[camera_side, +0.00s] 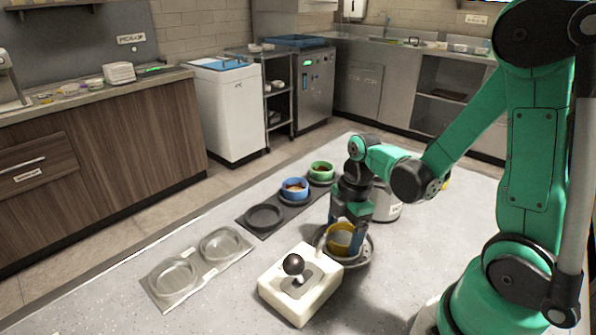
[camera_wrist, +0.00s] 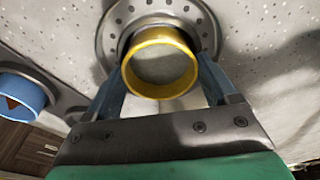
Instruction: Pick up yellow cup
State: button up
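The yellow cup (camera_side: 341,240) stands in a round grey metal holder (camera_side: 362,258) near the middle of the side view. In the wrist view the cup (camera_wrist: 161,86) is seen from above, looks empty, and has the perforated holder rim (camera_wrist: 207,27) behind it. My gripper (camera_side: 346,232) points down over the cup. In the wrist view its two blue fingers (camera_wrist: 163,80) lie on either side of the cup, close to its wall. Whether they press on it cannot be told. The fingers partly hide the cup in the side view.
A white box with a black ball-topped lever (camera_side: 293,265) stands just left of the holder. A dark tray holds a blue cup (camera_side: 295,190), a green cup (camera_side: 321,172) and an empty well (camera_side: 264,217). A clear two-well tray (camera_side: 175,278) lies farther left. A pale pot (camera_side: 387,207) stands behind my gripper.

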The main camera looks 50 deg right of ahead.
jog(key=c, duration=0.6)
jog(key=shift+c, duration=0.2)
notch_tip(320, 180, up, 20)
dwell(0.5)
